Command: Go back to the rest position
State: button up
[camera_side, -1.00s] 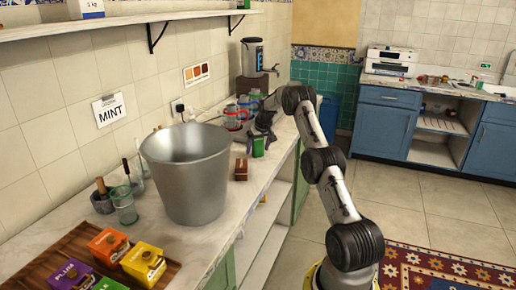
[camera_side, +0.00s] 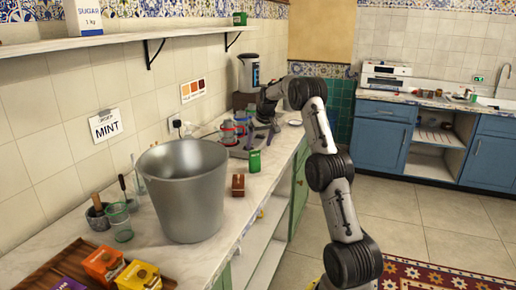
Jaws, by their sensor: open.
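My gripper (camera_side: 263,128) hangs pointing down at the end of my raised arm, over the far part of the counter. Its fingers look apart, with nothing visible between them. It is behind and slightly above a green can (camera_side: 255,161), apart from it. Glasses with red and green parts (camera_side: 228,131) stand on a tray just left of my gripper.
A large metal bucket (camera_side: 183,192) fills the near counter (camera_side: 215,245). Orange and yellow boxes (camera_side: 138,276) sit on a wooden tray at the front left.

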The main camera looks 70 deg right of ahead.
dwell(0.4)
jog(key=w+a+r+n+t, duration=0.25)
jog(key=w+a+r, duration=0.45)
jog(key=a+r, duration=0.55)
jog(key=s+a+r+n+t+y, duration=0.15)
jog(key=s+a+r, duration=0.3)
jog(key=a, duration=0.85)
jog(key=s+a+r+n, duration=0.3)
jog(key=a+r, duration=0.2)
jog(key=a, duration=0.8)
jog(key=s+a+f+n, duration=0.2)
jog(key=s+a, duration=0.6)
jog(key=s, duration=0.2)
jog(key=s+a+f+g+y, duration=0.1)
jog(key=s+a+f, duration=0.1)
jog(key=s+f, duration=0.9)
jog(key=shift+s+a+f+g+y, duration=0.3)
jog(key=shift+s+a+f+y, duration=0.05)
jog(key=shift+s+a+f, duration=0.1)
